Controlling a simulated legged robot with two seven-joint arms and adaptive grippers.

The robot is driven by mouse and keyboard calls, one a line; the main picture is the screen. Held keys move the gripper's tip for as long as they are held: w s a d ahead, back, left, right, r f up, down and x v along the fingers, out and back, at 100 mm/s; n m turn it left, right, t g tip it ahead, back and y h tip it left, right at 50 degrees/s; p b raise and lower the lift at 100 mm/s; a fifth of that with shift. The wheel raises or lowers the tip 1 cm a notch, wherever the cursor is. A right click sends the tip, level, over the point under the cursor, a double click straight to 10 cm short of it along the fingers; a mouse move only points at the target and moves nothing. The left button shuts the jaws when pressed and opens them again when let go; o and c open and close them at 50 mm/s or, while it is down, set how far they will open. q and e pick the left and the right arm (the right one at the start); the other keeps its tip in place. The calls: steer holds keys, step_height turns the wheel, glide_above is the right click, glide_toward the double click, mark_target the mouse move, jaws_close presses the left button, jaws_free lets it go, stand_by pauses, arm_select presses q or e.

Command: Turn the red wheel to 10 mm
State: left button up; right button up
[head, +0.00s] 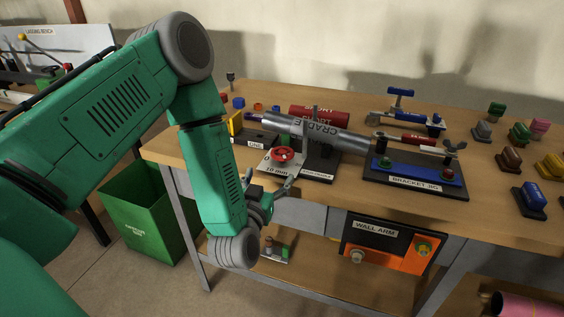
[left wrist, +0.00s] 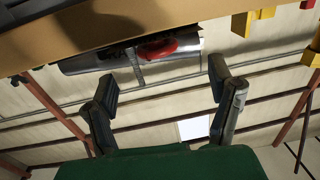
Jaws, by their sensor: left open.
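The red wheel (head: 283,154) sits on a pale plate marked "0" and "10 mm" (head: 277,170), at the front of the grey cradle on the bench. The wheel also shows at the top of the left wrist view (left wrist: 157,49), partly cut by the bench edge. My left gripper (head: 272,188) is open and empty, just in front of the bench edge, below and apart from the wheel. In the left wrist view its two fingers (left wrist: 162,78) stand wide apart, with the wheel beyond the gap. My right gripper is in neither view.
A grey pipe (head: 335,137) labelled CRADLE runs to the right, towards the blue bracket jig (head: 417,170). Several coloured blocks stand at the right. The wall arm panel (head: 387,250) hangs below the bench front. A green bin (head: 150,215) stands at the left.

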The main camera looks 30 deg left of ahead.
mark_target(275, 159)
arm_select(q)
steer(key=s+a+m+t+h, duration=0.1)
steer(key=s+a+m+h, duration=0.2)
steer(key=s+a+h, duration=0.15)
steer(key=shift+m+h, duration=0.4)
steer(key=shift+h, duration=0.35)
steer(key=w, duration=0.4)
steer(key=w+d, duration=0.1)
steer(key=w, duration=0.8)
steer(key=shift+w+d+r, duration=0.2)
steer(key=shift+d, duration=0.05)
steer(key=shift+w+d, duration=0.1)
steer(key=shift+w, duration=0.2)
steer(key=shift+d+r, duration=0.1)
steer(key=shift+d, duration=0.05)
steer(key=c, duration=1.2)
